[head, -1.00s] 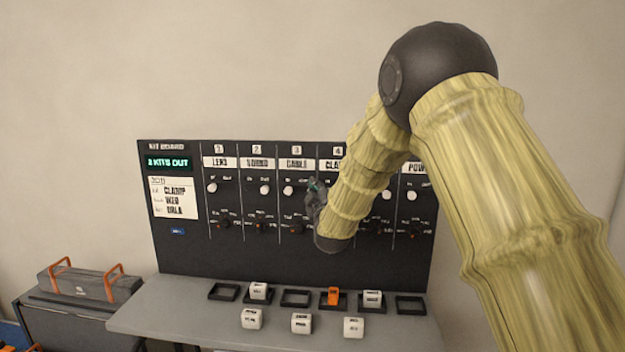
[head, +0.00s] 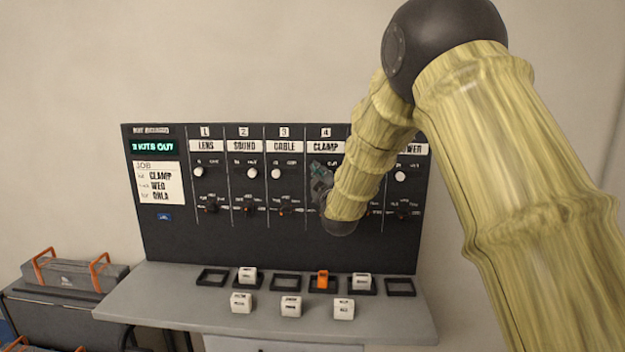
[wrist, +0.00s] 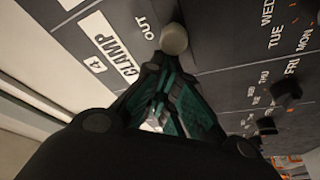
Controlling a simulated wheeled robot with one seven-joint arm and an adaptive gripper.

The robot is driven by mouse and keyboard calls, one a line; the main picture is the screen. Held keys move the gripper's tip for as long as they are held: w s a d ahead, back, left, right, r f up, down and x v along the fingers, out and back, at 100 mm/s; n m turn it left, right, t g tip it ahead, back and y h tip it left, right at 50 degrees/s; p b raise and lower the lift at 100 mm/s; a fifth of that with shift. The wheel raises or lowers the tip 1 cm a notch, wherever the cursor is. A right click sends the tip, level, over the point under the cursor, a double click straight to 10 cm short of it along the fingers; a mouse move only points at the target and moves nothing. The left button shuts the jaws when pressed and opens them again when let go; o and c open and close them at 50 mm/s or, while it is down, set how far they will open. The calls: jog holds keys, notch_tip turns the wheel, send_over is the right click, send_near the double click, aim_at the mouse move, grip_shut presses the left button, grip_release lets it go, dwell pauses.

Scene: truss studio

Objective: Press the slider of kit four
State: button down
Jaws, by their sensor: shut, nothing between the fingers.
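Kit four is the CLAMP column, with its nameplate (head: 325,146) on the dark kit board (head: 240,240). Its pale round slider knob (wrist: 174,39) shows in the wrist view beside the word OUT. In the head view my gripper and arm hide that knob. My gripper (head: 320,176) is in front of the CLAMP column, below the nameplate. In the wrist view my gripper's dark green fingers (wrist: 160,72) are shut and empty, with the tips just below the knob in the picture. I cannot tell whether they touch it.
The LENS (head: 198,172), SOUND (head: 252,173) and CABLE (head: 276,174) knobs are to the left. A grey case (head: 75,276) with orange handles stands at left. My arm hides part of the right columns.

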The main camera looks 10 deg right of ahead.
aim_at(310, 154)
jog(key=shift+s+d+b, duration=0.15)
jog(key=shift+d+b, duration=0.2)
jog(key=shift+d, duration=0.5)
jog(key=shift+a+r, duration=0.3)
jog(key=shift+a, duration=0.1)
jog(key=a+r, duration=0.1)
jog(key=a, duration=0.1)
jog(key=shift+w+a+r, duration=0.2)
jog(key=shift+a+r, duration=0.2)
jog(key=b+v, duration=0.4)
jog(key=v, duration=0.6)
jog(key=shift+d+b, duration=0.15)
jog(key=shift+b, duration=0.2)
